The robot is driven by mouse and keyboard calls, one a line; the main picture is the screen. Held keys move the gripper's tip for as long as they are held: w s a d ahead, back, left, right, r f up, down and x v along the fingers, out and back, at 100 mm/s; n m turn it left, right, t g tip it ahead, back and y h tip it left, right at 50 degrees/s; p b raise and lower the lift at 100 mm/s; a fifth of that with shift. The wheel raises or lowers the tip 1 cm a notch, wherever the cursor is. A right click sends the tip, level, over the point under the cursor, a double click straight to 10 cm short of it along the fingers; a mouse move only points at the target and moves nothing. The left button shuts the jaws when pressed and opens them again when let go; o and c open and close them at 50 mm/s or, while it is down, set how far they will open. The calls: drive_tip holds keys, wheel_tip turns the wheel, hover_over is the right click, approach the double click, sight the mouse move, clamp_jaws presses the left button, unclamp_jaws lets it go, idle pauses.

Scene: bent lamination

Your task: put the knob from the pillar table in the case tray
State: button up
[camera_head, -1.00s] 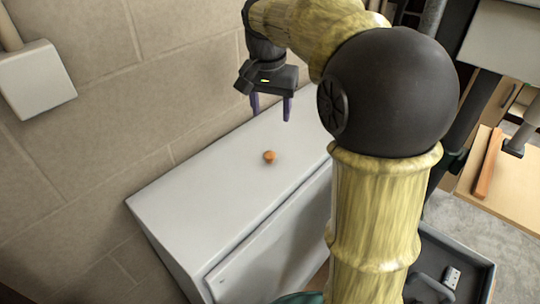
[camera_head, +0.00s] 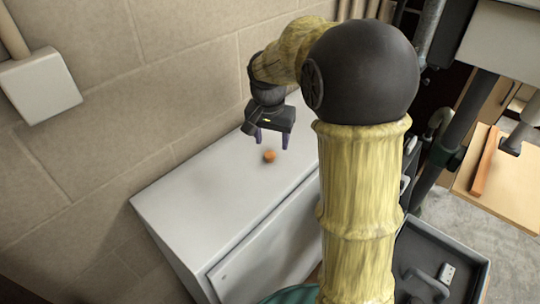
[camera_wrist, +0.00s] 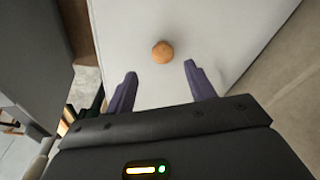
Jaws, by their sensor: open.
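The knob (camera_head: 269,156) is a small round orange-brown piece on the white top of a cabinet-like table (camera_head: 210,187). It also shows in the wrist view (camera_wrist: 162,51), lying ahead of and between the fingertips. My gripper (camera_head: 271,143) is open and empty above the table top, close to the knob and apart from it. In the wrist view its two purple fingers (camera_wrist: 160,75) point toward the knob. A grey tray (camera_head: 455,247) at the lower right holds dark items and a small light piece; I cannot tell if it is the case tray.
A block wall (camera_head: 100,130) runs along the table's back edge, with a white box (camera_head: 38,85) on it. A wooden board (camera_head: 510,185) with an orange-brown bar (camera_head: 485,160) is at the right. The table top's left part is clear.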

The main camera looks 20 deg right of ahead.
sight(270, 154)
drive_tip(key=shift+w+a+f+p, duration=0.15)
drive_tip(key=shift+f+p, duration=0.35)
drive_tip(key=shift+f, duration=0.7)
drive_tip(key=shift+w+f+p, duration=0.1)
drive_tip(key=shift+f+p, duration=0.4)
drive_tip(key=shift+f, duration=0.65)
drive_tip(key=c, duration=1.1)
wheel_tip(270, 154, up, 10)
drive_tip(key=b, duration=0.2)
drive_tip(key=shift+w+b, duration=0.15)
drive_tip(key=shift+b, duration=0.25)
drive_tip(key=shift+s+a, duration=0.1)
drive_tip(key=shift+s, duration=0.15)
drive_tip(key=shift+w, duration=0.2)
